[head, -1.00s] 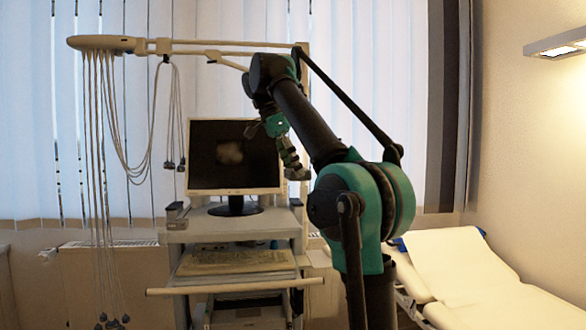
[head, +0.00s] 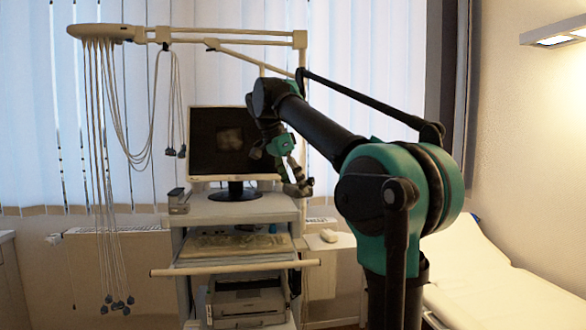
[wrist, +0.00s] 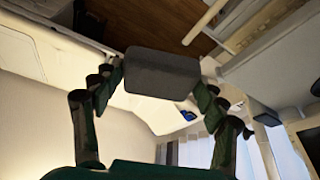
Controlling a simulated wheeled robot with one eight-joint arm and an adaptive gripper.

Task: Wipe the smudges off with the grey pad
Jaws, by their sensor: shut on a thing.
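The grey pad (wrist: 162,73) is held between the fingertips of my gripper (wrist: 160,76) in the wrist view. In the head view my gripper (head: 296,180) hangs to the right of the monitor, fingers pointing down, with the pad small at its tip (head: 300,189). A pale, blurry smudge patch (head: 229,140) shows on the dark screen of the monitor (head: 217,178). The pad appears apart from the screen. My arm and wrist cover the screen's right edge, so smudges there are hidden.
The monitor stands on a cart (head: 215,210) with a keyboard shelf (head: 230,245), a front handle bar (head: 235,267) and a printer (head: 248,300). Cables (head: 102,180) hang from a boom (head: 230,37) at left. A cream couch (head: 490,270) is at right.

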